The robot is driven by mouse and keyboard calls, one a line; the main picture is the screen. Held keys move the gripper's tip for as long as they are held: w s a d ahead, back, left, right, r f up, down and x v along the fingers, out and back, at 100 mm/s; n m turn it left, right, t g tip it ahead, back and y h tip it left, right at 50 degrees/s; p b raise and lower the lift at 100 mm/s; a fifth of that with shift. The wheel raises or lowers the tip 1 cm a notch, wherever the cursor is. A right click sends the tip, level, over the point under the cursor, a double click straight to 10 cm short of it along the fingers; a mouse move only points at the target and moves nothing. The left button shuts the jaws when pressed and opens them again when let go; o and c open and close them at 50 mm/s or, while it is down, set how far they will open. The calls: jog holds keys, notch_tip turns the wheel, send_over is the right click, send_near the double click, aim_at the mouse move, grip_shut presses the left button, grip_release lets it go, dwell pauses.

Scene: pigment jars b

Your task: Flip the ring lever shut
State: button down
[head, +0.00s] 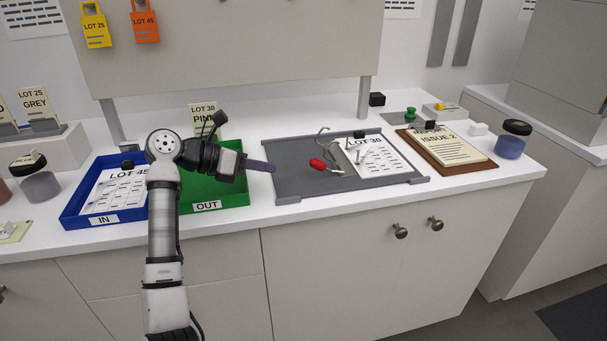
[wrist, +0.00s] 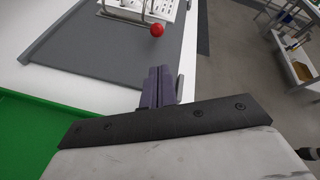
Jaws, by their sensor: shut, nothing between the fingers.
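The ring mechanism stands on a grey board (head: 290,178) at the left edge of a LOT 30 sheet (head: 378,160). Its thin metal ring wires (head: 322,141) rise from it, one curving out to the left; whether the halves meet is too small to tell. The lever's red knob (head: 317,164) is at the mechanism's near left; in the wrist view the red knob (wrist: 157,30) lies beyond my fingertips. My gripper (head: 272,168) is shut and empty, left of the knob and apart from it. Its dark fingers (wrist: 160,72) show together in the wrist view.
A green OUT tray (head: 207,205) lies beneath my wrist, and a blue IN tray (head: 75,214) is left of it. A brown clipboard (head: 447,163) and a blue jar (head: 512,140) stand to the right. The counter's front strip is clear.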

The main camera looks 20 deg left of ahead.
aim_at(303, 184)
jog(key=p+x, duration=0.2)
jog(key=x, duration=0.8)
jog(key=shift+p, duration=0.4)
jog(key=shift+w+r, duration=0.1)
jog(key=shift+r+y, duration=0.1)
jog(key=shift+y, duration=0.2)
jog(key=shift+d+r, duration=0.1)
jog(key=shift+r, duration=0.1)
jog(key=shift+g, duration=0.3)
